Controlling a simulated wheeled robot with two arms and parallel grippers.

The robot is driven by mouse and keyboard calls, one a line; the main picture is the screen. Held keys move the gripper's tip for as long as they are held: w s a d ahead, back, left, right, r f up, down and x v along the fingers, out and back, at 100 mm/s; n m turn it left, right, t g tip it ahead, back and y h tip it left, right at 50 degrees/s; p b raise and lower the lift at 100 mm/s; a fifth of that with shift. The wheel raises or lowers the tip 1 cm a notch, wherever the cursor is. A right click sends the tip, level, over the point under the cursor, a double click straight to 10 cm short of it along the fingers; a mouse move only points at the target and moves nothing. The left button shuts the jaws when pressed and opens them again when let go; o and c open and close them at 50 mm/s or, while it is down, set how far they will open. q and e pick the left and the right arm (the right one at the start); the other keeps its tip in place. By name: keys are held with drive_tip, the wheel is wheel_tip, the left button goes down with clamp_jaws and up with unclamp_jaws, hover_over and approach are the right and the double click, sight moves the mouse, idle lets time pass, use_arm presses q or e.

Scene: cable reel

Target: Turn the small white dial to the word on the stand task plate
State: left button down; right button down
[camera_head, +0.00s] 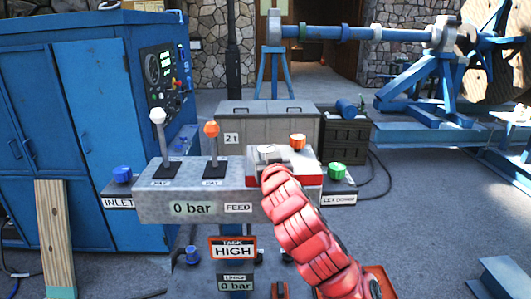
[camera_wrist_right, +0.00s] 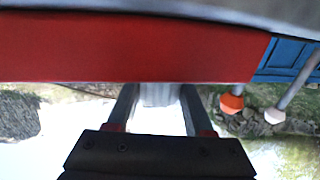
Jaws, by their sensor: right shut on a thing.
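The small white dial (camera_head: 266,150) sits on the red-faced box at the right of the grey control panel (camera_head: 155,205). Its markings are too small to read. The task plate (camera_head: 233,249) on the stand below reads HIGH. My right gripper (camera_head: 270,168) reaches up to the dial from below, and its red arm covers part of the panel front. In the right wrist view, the gripper (camera_wrist_right: 158,100) is shut on the pale dial (camera_wrist_right: 160,94), with one dark finger on each side. My left gripper does not show.
An orange knob (camera_head: 297,141) stands just right of the dial, and a green knob (camera_head: 337,170) farther right. A white-topped lever (camera_head: 157,117) and an orange-topped lever (camera_head: 211,129) rise at the left. A blue knob (camera_head: 122,174) sits by INLET. A blue cabinet (camera_head: 80,110) stands behind.

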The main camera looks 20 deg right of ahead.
drive_tip(key=shift+a+f+m+g+h+b, duration=0.15)
drive_tip(key=shift+m+g+h+b, duration=0.1)
drive_tip(key=shift+m+h+b, duration=0.6)
drive_tip(key=shift+a+f+m+g+h+b, duration=0.2)
drive_tip(key=shift+m+h+b, duration=0.25)
drive_tip(key=shift+h+b, duration=0.75)
drive_tip(key=shift+d+m+g+h+b, duration=0.2)
drive_tip(key=shift+m+g+h+b, duration=0.2)
drive_tip(key=shift+g+h+b, duration=0.1)
drive_tip(key=shift+r+m+g+h, duration=0.15)
drive_tip(key=shift+m+g+h, duration=0.1)
drive_tip(key=shift+m+h, duration=0.25)
drive_tip(key=shift+r+m+g+h+p, duration=0.2)
drive_tip(key=shift+m+g+h+p, duration=0.15)
drive_tip(key=shift+m+g+h, duration=0.55)
drive_tip(key=shift+s+d+m+g+h+p, duration=0.15)
drive_tip(key=shift+m+g+h+p, duration=0.35)
drive_tip(key=shift+m+g+h, duration=0.3)
drive_tip(key=shift+w+d+m+g+h+p, duration=0.1)
drive_tip(key=shift+m+g+h+p, duration=0.4)
drive_tip(key=shift+g+h, duration=0.35)
drive_tip(key=shift+s+d+r, duration=0.1)
drive_tip(key=shift+c, duration=1.4)
unclamp_jaws()
